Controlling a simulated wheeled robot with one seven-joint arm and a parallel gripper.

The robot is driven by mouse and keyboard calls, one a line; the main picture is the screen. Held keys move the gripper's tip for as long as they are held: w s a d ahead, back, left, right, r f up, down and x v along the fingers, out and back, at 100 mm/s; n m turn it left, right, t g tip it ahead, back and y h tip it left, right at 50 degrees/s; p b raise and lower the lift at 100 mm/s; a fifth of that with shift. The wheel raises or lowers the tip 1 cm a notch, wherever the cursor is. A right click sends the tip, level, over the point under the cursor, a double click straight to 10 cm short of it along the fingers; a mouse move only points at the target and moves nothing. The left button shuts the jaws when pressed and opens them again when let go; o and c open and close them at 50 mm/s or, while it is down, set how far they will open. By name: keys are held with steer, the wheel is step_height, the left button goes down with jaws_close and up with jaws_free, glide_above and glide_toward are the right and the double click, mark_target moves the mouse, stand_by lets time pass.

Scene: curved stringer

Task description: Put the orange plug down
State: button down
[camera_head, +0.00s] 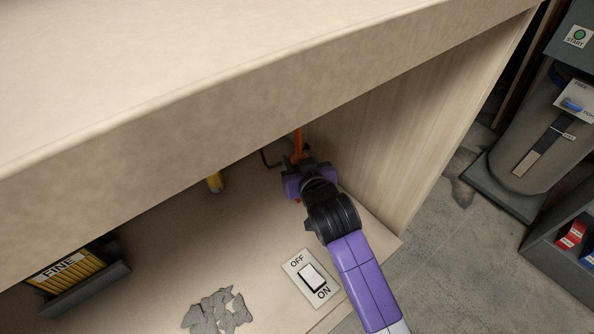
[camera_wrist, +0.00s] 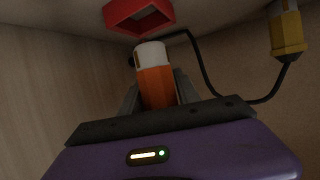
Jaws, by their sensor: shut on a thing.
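The orange plug (camera_wrist: 156,88) has an orange body and a white end, and sits between the two dark fingers of my gripper (camera_wrist: 158,94) in the wrist view. My gripper is shut on it. In the head view, an orange strip (camera_head: 297,141) shows just beyond my gripper (camera_head: 297,163), deep in the cabinet by the right wall. The front edge of the top hides its upper part. In the wrist view a red square frame (camera_wrist: 138,16) is just past the white end; I cannot tell whether they touch.
An OFF/ON switch (camera_head: 311,278), grey flakes (camera_head: 217,312) and a FINE box (camera_head: 68,272) are on the cabinet floor. The overhanging top (camera_head: 250,75) limits height.

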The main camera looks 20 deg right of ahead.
steer(key=shift+f, duration=2.1)
steer(key=shift+f, duration=0.1)
steer(key=c, duration=0.9)
jaws_free()
steer(key=shift+r, duration=0.2)
steer(key=v, duration=1.2)
steer(key=shift+f, duration=0.15)
steer(key=shift+s, duration=0.1)
